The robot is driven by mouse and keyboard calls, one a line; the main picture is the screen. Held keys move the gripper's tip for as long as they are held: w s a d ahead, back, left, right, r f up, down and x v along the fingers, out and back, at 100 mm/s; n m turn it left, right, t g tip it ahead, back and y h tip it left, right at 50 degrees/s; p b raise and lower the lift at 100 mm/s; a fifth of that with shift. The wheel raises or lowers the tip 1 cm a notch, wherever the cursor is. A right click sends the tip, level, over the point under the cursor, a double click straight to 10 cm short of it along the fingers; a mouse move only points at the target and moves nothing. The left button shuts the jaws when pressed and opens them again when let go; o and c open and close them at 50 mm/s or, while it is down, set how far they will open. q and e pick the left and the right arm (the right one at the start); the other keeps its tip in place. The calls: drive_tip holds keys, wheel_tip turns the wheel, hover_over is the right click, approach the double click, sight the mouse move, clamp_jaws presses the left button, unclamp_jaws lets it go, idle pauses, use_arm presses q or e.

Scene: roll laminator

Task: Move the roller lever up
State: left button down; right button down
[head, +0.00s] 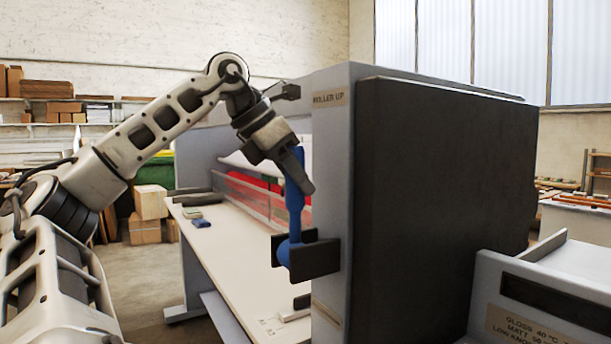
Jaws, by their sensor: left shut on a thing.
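The roller lever (295,208) is a blue handle on the near end of the laminator's grey side housing (335,190). It stands about upright, with its foot at a dark bracket (318,257). A label reading "ROLLER UP" (329,99) is on the housing above it. My left gripper (302,172) reaches in from the left and points down to the right. My right gripper is not in view.
A white laminator table (225,245) runs behind the lever, with small blue and green items (201,223) on it. A large dark panel (440,200) covers the housing's right side. A grey labelled unit (545,300) stands front right. Cardboard boxes (150,202) stand behind.

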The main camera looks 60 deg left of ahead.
use_arm(q)
drive_tip(key=c, duration=1.1)
unclamp_jaws()
drive_tip(key=v, duration=1.6)
drive_tip(key=shift+w, duration=0.15)
